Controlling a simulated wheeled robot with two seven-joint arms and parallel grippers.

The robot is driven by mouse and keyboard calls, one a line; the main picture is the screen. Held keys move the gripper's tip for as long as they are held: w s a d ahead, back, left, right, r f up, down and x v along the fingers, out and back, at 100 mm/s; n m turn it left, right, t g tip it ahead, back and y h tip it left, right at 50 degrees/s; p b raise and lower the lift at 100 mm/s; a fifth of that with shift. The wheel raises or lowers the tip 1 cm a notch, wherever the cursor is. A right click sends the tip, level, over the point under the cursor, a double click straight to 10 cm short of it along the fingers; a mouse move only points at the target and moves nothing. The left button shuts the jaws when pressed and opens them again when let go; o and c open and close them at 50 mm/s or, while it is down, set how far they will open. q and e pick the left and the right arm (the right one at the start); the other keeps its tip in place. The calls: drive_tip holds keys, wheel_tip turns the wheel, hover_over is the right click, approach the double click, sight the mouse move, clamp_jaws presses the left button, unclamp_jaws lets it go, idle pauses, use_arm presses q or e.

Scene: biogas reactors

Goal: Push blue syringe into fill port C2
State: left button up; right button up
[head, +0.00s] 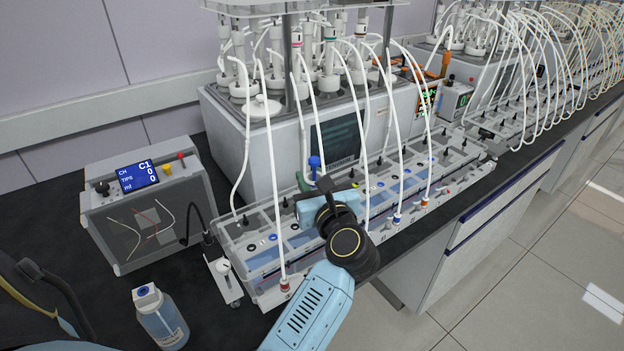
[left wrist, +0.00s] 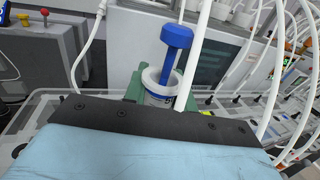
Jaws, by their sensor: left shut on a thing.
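My left gripper (head: 311,184) is over the long row of clear-lidded channel units (head: 385,190), in front of the reactor. Its green fingers, seen in the left wrist view (left wrist: 160,92), are shut around the blue syringe. The syringe's blue plunger (head: 314,164) stands up above the gripper. In the left wrist view the blue plunger (left wrist: 176,46) sticks well out of the clear, white-rimmed barrel (left wrist: 160,86). The syringe's lower end is hidden behind the gripper, so I cannot tell whether it touches a port. I cannot make out which port is C2. My right gripper is not in view.
A grey control box (head: 150,205) with a blue screen reading C1 stands at the left. A blue-capped bottle (head: 160,318) stands at the front left. White tubes (head: 397,130) arch from the reactor (head: 290,150) to the channel units, close around my gripper.

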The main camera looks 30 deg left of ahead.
use_arm(q)
drive_tip(key=shift+f, duration=0.15)
drive_tip(key=o, duration=1)
drive_tip(key=b+v, duration=0.1)
drive_tip(key=v, duration=0.6)
drive_tip(key=shift+s+d, duration=0.15)
drive_tip(key=shift+d, duration=0.05)
